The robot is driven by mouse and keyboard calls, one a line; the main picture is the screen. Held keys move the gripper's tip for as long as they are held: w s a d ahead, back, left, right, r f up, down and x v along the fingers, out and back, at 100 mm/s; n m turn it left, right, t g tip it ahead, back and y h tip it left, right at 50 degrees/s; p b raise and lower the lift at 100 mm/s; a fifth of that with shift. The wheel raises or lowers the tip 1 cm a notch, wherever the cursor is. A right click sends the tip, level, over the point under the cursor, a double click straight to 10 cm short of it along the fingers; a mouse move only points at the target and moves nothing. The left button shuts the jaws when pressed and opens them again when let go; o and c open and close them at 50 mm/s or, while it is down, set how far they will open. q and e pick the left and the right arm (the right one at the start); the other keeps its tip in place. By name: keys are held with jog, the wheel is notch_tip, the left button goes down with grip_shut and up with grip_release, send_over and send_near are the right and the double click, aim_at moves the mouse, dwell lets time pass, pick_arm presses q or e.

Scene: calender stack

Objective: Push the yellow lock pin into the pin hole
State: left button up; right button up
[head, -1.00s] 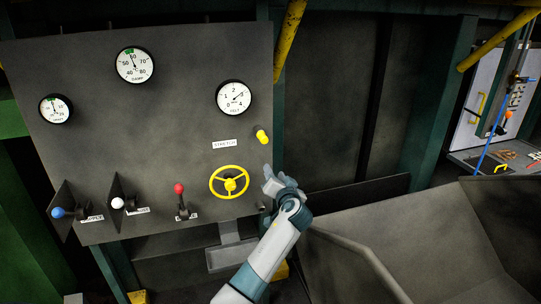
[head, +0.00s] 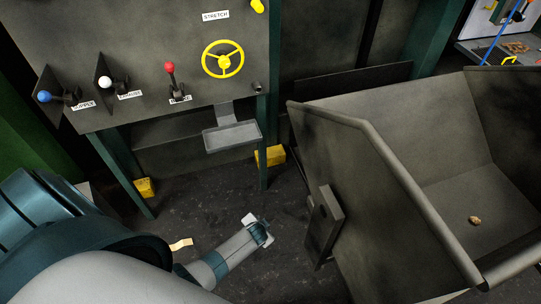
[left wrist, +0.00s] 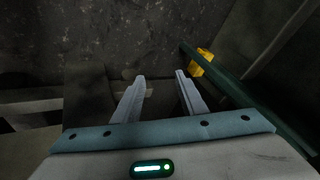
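A yellow knob-like pin (head: 257,6) sticks out of the control panel at the top edge of the head view, right of the STRETCH label; it is partly cut off. A small dark round fitting (head: 258,86), possibly the pin hole, is at the panel's lower right corner. My left gripper (head: 258,228) is low in front of the panel, well below and apart from both. In the left wrist view its two fingers (left wrist: 156,80) are spread, with nothing visibly held. My right gripper is not in view.
A yellow handwheel (head: 223,59) and levers with red (head: 169,66), white (head: 106,82) and blue (head: 44,97) knobs are on the panel. A small tray (head: 232,137) hangs below. A large metal bin (head: 420,130) stands right. A tan scrap (head: 181,244) lies on the floor.

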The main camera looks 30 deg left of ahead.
pick_arm(q)
jog(key=s+d+f+g+h+b, duration=0.1)
jog(key=s+f, duration=0.5)
jog(key=s, duration=0.8)
jog(key=s+d+f+g+b, duration=0.1)
jog(key=s+f, duration=0.5)
jog(key=s, duration=0.9)
jog(key=s+d+f+n+g+h+b, duration=0.1)
jog(key=s+d+f+g, duration=0.2)
jog(key=s, duration=1.1)
notch_tip(320, 180, down, 4)
jog(key=shift+s+d+r+h, duration=0.1)
jog(key=shift+s+d+h, duration=0.25)
jog(key=shift+d, duration=0.3)
